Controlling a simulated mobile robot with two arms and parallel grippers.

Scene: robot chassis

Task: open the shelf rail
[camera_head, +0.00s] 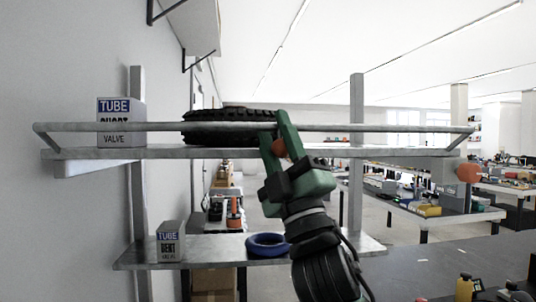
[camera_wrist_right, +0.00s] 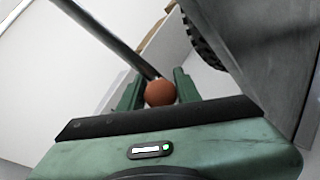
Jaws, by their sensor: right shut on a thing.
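The shelf rail (camera_head: 380,128) is a grey bar running along the front of the upper shelf (camera_head: 400,152), a little above its board. It also shows as a dark bar in the wrist view (camera_wrist_right: 108,38). My right gripper (camera_head: 278,140) is at the middle of the rail. Its green fingers are shut on an orange-brown round knob (camera_wrist_right: 160,92), which shows between the fingertips in the wrist view and just below the rail in the head view. The fingers hide part of the rail. My left gripper is not in view.
A black tire (camera_head: 215,134) and a tube box (camera_head: 120,122) stand on the upper shelf behind the rail. A second box (camera_head: 170,241) and a blue ring (camera_head: 267,245) are on the lower shelf. Another orange knob (camera_head: 469,172) is at the right end.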

